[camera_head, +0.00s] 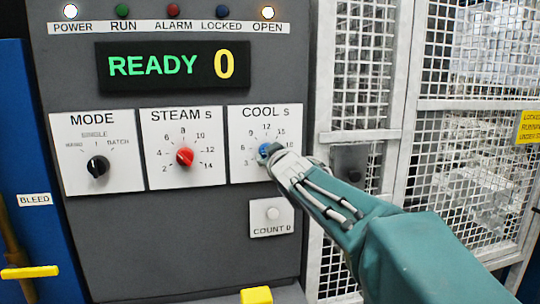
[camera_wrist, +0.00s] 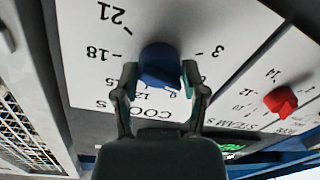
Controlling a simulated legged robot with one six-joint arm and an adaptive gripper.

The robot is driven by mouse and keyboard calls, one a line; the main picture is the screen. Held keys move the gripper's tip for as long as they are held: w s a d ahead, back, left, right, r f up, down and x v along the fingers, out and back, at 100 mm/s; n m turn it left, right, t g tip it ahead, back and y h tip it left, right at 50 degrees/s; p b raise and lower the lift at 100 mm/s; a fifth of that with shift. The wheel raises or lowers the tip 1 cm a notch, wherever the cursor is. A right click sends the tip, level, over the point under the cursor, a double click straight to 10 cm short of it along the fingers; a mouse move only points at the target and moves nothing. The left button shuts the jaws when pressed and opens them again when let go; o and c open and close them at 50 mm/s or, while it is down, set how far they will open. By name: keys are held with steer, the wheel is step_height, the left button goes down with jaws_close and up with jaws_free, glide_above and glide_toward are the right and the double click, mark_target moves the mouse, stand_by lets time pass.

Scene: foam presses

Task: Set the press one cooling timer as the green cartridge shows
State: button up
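The press panel carries a white COOL s dial plate (camera_head: 236,115) with a blue knob (camera_head: 264,149) in its middle. My gripper (camera_head: 272,156) reaches in from the lower right and covers part of the dial. In the wrist view, upside down, my gripper's two fingers (camera_wrist: 159,78) stand on either side of the blue knob (camera_wrist: 158,62) and appear to touch it. Numbers 3, 18 and 21 read clearly there; the fingers partly hide others. The knob's exact setting cannot be read for sure. No green cartridge shows in either view.
A STEAM s dial with a red knob (camera_head: 184,156) and a MODE dial with a black knob (camera_head: 97,167) sit to the left. The display (camera_head: 172,66) reads READY 0. A COUNT 0 button (camera_head: 272,214) lies below. A mesh guard (camera_head: 365,60) stands to the right.

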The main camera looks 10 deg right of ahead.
steer(key=shift+o, duration=1.2)
steer(key=shift+a, duration=0.1)
steer(key=shift+s, duration=0.1)
steer(key=s, duration=1.1)
steer(key=shift+s+d, duration=0.35)
